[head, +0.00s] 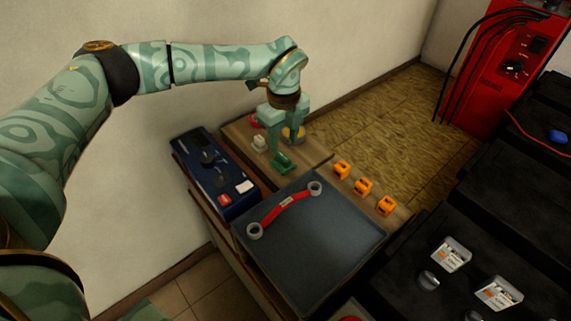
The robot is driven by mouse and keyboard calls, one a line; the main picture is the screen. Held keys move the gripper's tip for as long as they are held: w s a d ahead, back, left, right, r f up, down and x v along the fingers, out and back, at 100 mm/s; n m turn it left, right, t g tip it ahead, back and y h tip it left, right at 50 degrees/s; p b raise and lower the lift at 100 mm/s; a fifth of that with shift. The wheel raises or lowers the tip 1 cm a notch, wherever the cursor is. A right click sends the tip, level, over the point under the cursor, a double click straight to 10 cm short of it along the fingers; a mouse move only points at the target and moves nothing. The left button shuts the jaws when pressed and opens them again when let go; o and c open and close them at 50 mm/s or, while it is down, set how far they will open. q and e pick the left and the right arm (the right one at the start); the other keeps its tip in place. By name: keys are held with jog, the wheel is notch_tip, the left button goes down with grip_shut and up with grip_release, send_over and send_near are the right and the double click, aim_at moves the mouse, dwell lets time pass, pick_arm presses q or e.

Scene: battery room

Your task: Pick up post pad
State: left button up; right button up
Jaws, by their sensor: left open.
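My left gripper (288,147) is open, pointing down over the wooden bench top (315,147) near the wall. A yellow round piece (293,136) shows by its far finger, partly covered by it. A red round piece (254,120) lies behind the gripper, also partly hidden. A small pale block-like piece (259,144) stands just left of the near finger. I cannot tell for sure which of these small pieces is the post pad. Nothing is seen held in the jaws. My right gripper is out of view.
A dark blue device (212,170) sits left. Several orange pieces (362,187) line the bench's right edge. Black batteries (420,255) and a red charger (497,75) stand right.

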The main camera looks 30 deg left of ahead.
aim_at(285, 157)
pick_arm(q)
jog(key=shift+f, duration=0.45)
notch_tip(285, 157, down, 4)
jog(key=b, duration=0.3)
jog(key=shift+s+d+f, duration=0.1)
jog(key=shift+f, duration=0.25)
jog(key=shift+r, duration=0.2)
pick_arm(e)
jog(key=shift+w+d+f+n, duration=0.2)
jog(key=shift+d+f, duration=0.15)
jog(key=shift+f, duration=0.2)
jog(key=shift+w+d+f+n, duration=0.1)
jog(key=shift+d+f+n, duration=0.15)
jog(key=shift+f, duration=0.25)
pick_arm(q)
jog(key=shift+c, duration=0.3)
grip_shut()
jog(key=shift+r, duration=0.1)
